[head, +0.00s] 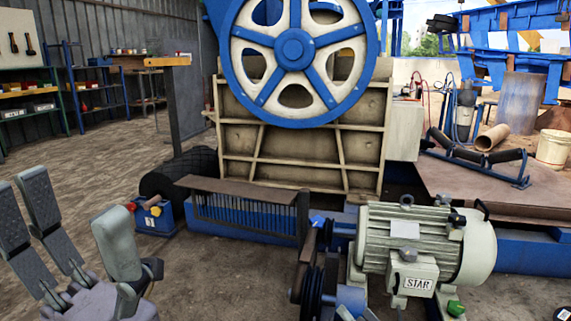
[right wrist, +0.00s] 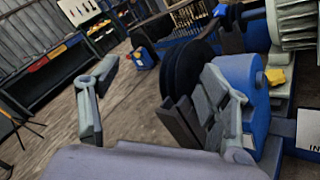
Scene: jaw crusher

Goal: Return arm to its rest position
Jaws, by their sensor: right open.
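My left gripper (head: 80,215) is at the lower left of the head view, over the dirt floor. Its grey fingers point up, spread apart with nothing between them. My right gripper (right wrist: 155,85) is seen in the right wrist view. One finger is on the left and the others on the right, with a wide empty gap. Its right fingers overlap the black pulley (right wrist: 187,72) and blue motor mount in the picture; I cannot tell whether they touch.
The green-grey motor (head: 415,240) with a STAR label stands at lower right, beside its pulley (head: 318,275). The crusher with its blue-spoked flywheel (head: 294,50) is behind. A blue box (head: 152,215) with red and yellow knobs stands left of the guard. Open floor lies at left.

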